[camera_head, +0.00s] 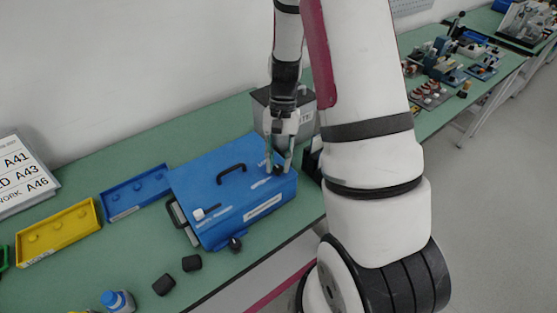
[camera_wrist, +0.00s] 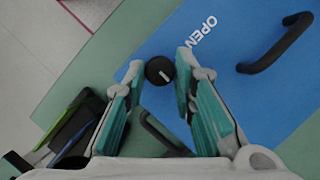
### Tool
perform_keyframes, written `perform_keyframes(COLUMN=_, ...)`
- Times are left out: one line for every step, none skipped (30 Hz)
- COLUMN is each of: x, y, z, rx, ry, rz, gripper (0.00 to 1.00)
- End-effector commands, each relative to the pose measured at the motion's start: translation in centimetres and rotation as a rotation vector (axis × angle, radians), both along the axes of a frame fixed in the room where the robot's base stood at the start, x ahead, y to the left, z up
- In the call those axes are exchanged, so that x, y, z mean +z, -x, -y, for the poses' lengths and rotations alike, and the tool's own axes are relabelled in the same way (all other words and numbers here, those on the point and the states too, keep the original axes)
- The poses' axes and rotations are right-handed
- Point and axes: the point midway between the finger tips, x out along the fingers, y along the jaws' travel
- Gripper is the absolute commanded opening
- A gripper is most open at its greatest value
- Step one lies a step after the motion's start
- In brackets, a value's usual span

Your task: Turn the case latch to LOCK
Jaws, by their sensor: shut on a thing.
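The blue case (camera_head: 215,185) lies on the green bench. Its latch is a round black knob (camera_wrist: 160,70) with a short white mark, on the case top near one edge. The word OPEN (camera_wrist: 202,31) is printed in white beside the knob in the wrist view; I see no LOCK word there. The white mark slants toward the lower right of the wrist view. My gripper (camera_wrist: 161,69) points down with one finger on each side of the knob and is shut on it. In the head view my gripper (camera_head: 279,168) is at the right end of the case top, and its fingers partly hide the knob.
A black carry handle (camera_head: 231,173) stands up from the case top. A white-topped part (camera_head: 199,213) sits near the left end. A grey box (camera_head: 264,103) stands close behind. Blue (camera_head: 136,191) and yellow (camera_head: 59,232) trays and small black pieces (camera_head: 163,284) lie left.

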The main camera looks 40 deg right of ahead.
Motion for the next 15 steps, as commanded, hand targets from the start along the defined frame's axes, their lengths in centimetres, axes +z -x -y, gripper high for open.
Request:
perform_keyframes(x=-0.01, y=-0.01, z=0.00, rx=-0.002, ry=0.000, rz=0.000, gripper=0.00)
perform_keyframes(x=-0.01, y=0.00, z=0.00, rx=-0.002, ry=0.000, rz=0.000, gripper=0.00)
perform_keyframes(x=-0.01, y=-0.01, z=0.00, rx=-0.002, ry=0.000, rz=0.000, gripper=0.00)
perform_keyframes(x=-0.01, y=0.00, z=0.00, rx=-0.002, ry=0.000, rz=0.000, gripper=0.00)
perform_keyframes(x=-0.01, y=0.00, z=-0.01, rx=-0.002, ry=0.000, rz=0.000, gripper=0.00)
perform_keyframes(x=-0.01, y=0.00, z=0.00, rx=-0.002, ry=0.000, rz=0.000, gripper=0.00)
perform_keyframes(x=-0.01, y=0.00, z=-0.01, rx=-0.002, ry=0.000, rz=0.000, gripper=0.00)
perform_keyframes(x=-0.01, y=0.00, z=-0.01, rx=-0.002, ry=0.000, rz=0.000, gripper=0.00)
perform_keyframes(x=-0.02, y=0.00, z=-0.01, rx=-0.002, ry=0.001, rz=-0.001, gripper=0.29)
perform_keyframes(x=-0.02, y=0.01, z=-0.01, rx=-0.002, ry=0.001, rz=-0.001, gripper=0.36)
perform_keyframes(x=-0.02, y=0.01, z=-0.01, rx=-0.002, ry=0.001, rz=-0.001, gripper=0.42)
perform_keyframes(x=-0.02, y=0.01, z=-0.01, rx=-0.002, ry=0.001, rz=-0.001, gripper=0.45)
perform_keyframes(x=-0.02, y=0.01, z=-0.01, rx=-0.001, ry=0.000, rz=0.000, gripper=0.45)
perform_keyframes(x=-0.01, y=0.00, z=0.00, rx=-0.001, ry=0.000, rz=0.000, gripper=0.45)
perform_keyframes(x=-0.01, y=0.00, z=0.00, rx=-0.001, ry=0.000, rz=0.000, gripper=0.45)
